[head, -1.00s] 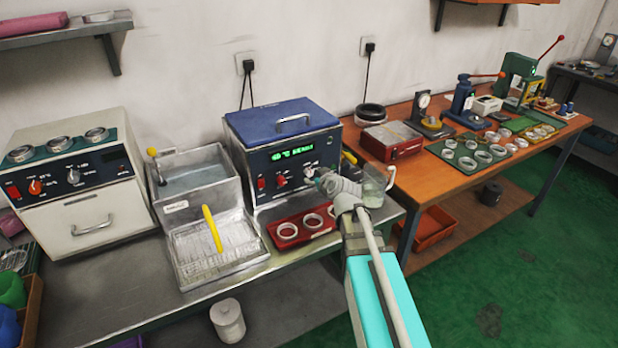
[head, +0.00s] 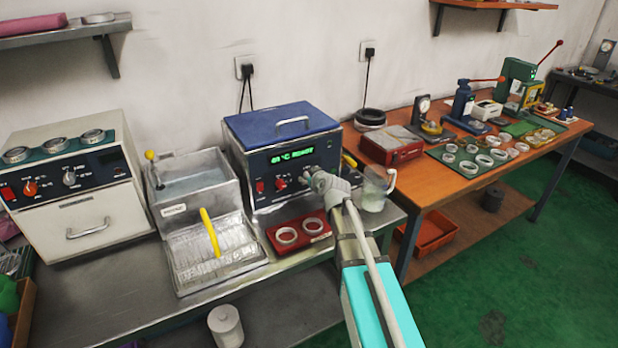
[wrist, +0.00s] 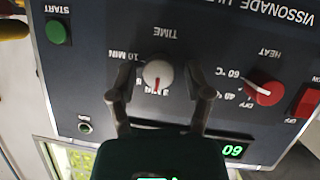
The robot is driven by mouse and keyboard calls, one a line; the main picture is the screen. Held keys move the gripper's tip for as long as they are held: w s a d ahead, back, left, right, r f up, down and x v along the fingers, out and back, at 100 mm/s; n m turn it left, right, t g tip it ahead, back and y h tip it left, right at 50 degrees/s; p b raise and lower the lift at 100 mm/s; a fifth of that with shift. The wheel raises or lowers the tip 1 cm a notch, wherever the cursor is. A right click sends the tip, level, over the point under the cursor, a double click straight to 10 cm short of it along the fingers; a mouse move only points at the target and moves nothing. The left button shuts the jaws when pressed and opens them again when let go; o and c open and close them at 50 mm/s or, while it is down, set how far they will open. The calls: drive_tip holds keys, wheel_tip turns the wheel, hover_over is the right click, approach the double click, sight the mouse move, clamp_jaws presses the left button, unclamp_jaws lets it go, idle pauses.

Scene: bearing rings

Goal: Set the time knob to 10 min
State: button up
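The time knob (wrist: 158,72) is a round pale knob on the dark panel of the blue-lidded cleaner (head: 282,118). The wrist view shows the panel upside down. The knob's red mark points down in the picture, away from the TIME label, while the 10 MIN label (wrist: 123,60) lies to its left. My gripper (wrist: 159,94) is open, with one finger on each side of the knob and gaps between. In the head view my gripper (head: 311,175) is at the panel and hides the time knob.
The red heat knob (wrist: 264,92) and a red switch (wrist: 304,100) are to the right in the wrist view. A green START button (wrist: 57,32) is to the left. A glass jug (head: 374,190) stands right of the cleaner. A red tray (head: 298,235) with rings lies in front.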

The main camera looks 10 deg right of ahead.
drive_tip(key=shift+a, duration=0.1)
clamp_jaws()
drive_tip(key=m+g+y, duration=0.1)
drive_tip(key=m+y, duration=0.1)
drive_tip(key=m, duration=0.1)
drive_tip(key=shift+d, duration=0.2)
drive_tip(key=m+y, duration=0.1)
drive_tip(key=m, duration=0.1)
drive_tip(key=m+y+b, duration=0.1)
drive_tip(key=y, duration=0.1)
drive_tip(key=shift+d+f+m, duration=0.15)
drive_tip(key=shift+f+m, duration=0.05)
drive_tip(key=shift+m, duration=0.2)
drive_tip(key=m+y+b, duration=0.2)
drive_tip(key=m+b, duration=0.1)
drive_tip(key=m, duration=0.1)
drive_tip(key=shift+f, duration=0.15)
drive_tip(key=shift+m+t+y+b, duration=0.4)
drive_tip(key=shift+m+y+b, duration=0.6)
drive_tip(key=shift+m+b, duration=0.6)
drive_tip(key=shift+o, duration=1.6)
unclamp_jaws()
drive_tip(key=shift+w+d, duration=0.1)
